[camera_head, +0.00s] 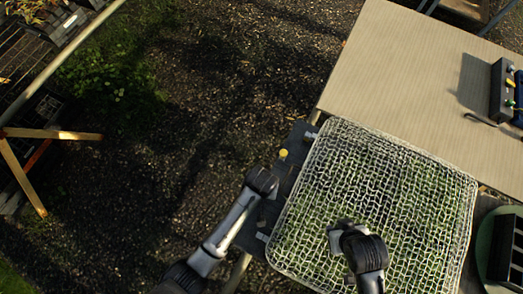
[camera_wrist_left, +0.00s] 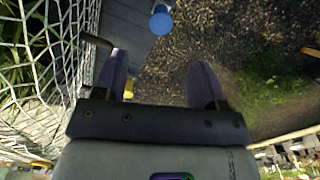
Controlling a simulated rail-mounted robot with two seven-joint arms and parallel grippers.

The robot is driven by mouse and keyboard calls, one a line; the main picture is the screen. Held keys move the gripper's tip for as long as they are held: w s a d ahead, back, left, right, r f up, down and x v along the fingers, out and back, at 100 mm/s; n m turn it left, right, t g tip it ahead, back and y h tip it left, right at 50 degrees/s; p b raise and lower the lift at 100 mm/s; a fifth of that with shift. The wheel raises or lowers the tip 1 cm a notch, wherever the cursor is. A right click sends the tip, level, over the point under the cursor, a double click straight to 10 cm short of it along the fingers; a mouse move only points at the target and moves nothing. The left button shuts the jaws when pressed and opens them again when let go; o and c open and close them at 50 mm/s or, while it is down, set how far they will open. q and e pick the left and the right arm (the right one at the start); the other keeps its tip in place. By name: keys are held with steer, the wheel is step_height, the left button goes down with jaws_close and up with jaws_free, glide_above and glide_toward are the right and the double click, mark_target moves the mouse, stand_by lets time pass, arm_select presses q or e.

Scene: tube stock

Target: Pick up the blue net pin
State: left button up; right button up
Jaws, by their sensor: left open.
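The blue net pin (camera_wrist_left: 161,20) shows a round blue head at the top of the left wrist view, near the edge of the dark board. I cannot make it out in the head view. My left gripper (camera_wrist_left: 162,78) is open, with two separated fingers and nothing between them. The pin lies beyond the fingertips in that picture, apart from them. In the head view my left gripper (camera_head: 265,200) is at the net's left side, its fingers mostly hidden by the wrist. My right gripper (camera_head: 338,236) is over the net; its fingers are not clear.
A white net (camera_head: 405,150) on a rounded frame covers green plants. A yellow pin (camera_head: 283,153) stands on the dark board (camera_head: 300,134) left of it. A beige table (camera_head: 430,70) with a dark box (camera_head: 503,90) is at upper right. Gravel ground lies left.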

arm_select(q)
step_height(320, 180, down, 7)
steer(key=shift+b, duration=0.55)
arm_select(e)
steer(key=shift+s+f, duration=0.1)
steer(key=shift+f, duration=0.6)
arm_select(q)
steer(key=shift+f, duration=1)
arm_select(e)
steer(key=shift+a+f, duration=0.15)
steer(key=shift+f, duration=0.05)
arm_select(q)
steer(key=shift+w+f+b, duration=0.15)
steer(key=shift+f+b, duration=0.5)
steer(key=shift+f, duration=1.5)
arm_select(e)
steer(key=shift+f, duration=0.45)
arm_select(q)
steer(key=shift+c, duration=1.4)
steer(key=c, duration=0.8)
